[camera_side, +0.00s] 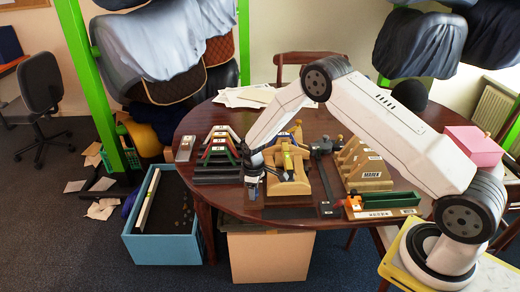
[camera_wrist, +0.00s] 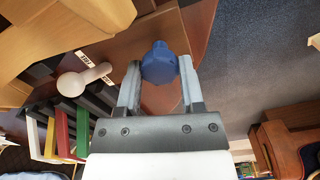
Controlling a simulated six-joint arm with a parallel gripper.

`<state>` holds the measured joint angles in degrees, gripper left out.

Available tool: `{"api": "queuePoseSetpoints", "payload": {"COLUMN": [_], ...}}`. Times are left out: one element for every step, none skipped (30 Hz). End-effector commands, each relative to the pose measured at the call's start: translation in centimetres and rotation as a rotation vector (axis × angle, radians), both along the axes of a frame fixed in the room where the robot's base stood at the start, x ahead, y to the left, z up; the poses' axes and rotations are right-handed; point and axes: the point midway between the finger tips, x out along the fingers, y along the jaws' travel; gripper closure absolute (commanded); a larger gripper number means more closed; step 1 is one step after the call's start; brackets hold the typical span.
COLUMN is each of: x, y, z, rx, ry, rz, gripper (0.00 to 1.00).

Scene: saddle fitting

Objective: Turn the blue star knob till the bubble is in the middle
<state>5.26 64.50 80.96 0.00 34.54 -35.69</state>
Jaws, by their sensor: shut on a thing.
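The blue star knob (camera_wrist: 160,62) sits between the two fingers of my gripper (camera_wrist: 161,78) in the wrist view, with a finger on each side of it. My gripper is shut on the knob. In the side view my gripper (camera_side: 252,188) points down at the left of a wooden saddle fixture (camera_side: 288,186), and the knob cannot be made out there. A small yellow-green piece (camera_side: 288,161) on the fixture may be the level. The bubble is too small to see. The fixture's wood (camera_wrist: 40,40) also shows at the upper left of the wrist view.
Coloured angled strips (camera_side: 218,153) stand left of the fixture. A wooden stepped block (camera_side: 364,165) and a green tray (camera_side: 390,200) stand to its right. A pale round-ended piece (camera_wrist: 82,80) lies left of my fingers. A blue bin (camera_side: 165,245) is below the table edge.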

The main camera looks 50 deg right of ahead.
Motion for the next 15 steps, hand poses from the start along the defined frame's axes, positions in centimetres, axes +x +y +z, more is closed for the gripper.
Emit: {"api": "queuePoseSetpoints", "payload": {"x": [0.03, 0.03, 0.03, 0.03, 0.03, 0.03, 0.03, 0.03, 0.03, 0.03, 0.03, 0.03, 0.03, 0.03, 0.03], "y": [-0.01, -0.01, -0.01, -0.01, -0.01, -0.01, -0.01, -0.01, -0.01, -0.01, -0.01, -0.01, -0.01, -0.01, -0.01], "z": [0.06, 0.06, 0.06, 0.06, 0.06, 0.07, 0.07, 0.07, 0.07, 0.07, 0.07, 0.08, 0.08, 0.08, 0.08], "rx": [0.000, 0.000, 0.000, 0.000, 0.000, 0.000, 0.000, 0.000, 0.000, 0.000, 0.000, 0.000, 0.000, 0.000, 0.000], "ry": [0.000, 0.000, 0.000, 0.000, 0.000, 0.000, 0.000, 0.000, 0.000, 0.000, 0.000, 0.000, 0.000, 0.000, 0.000], "rz": [-0.022, -0.035, -0.047, -0.054, -0.059, -0.064, -0.065, -0.065, -0.065, -0.064, -0.064, -0.064, -0.063, -0.063, -0.063], "gripper": [1.00, 1.00, 1.00, 1.00, 1.00, 1.00, 1.00, 1.00, 1.00, 1.00, 1.00, 1.00, 1.00, 1.00, 0.38]}}
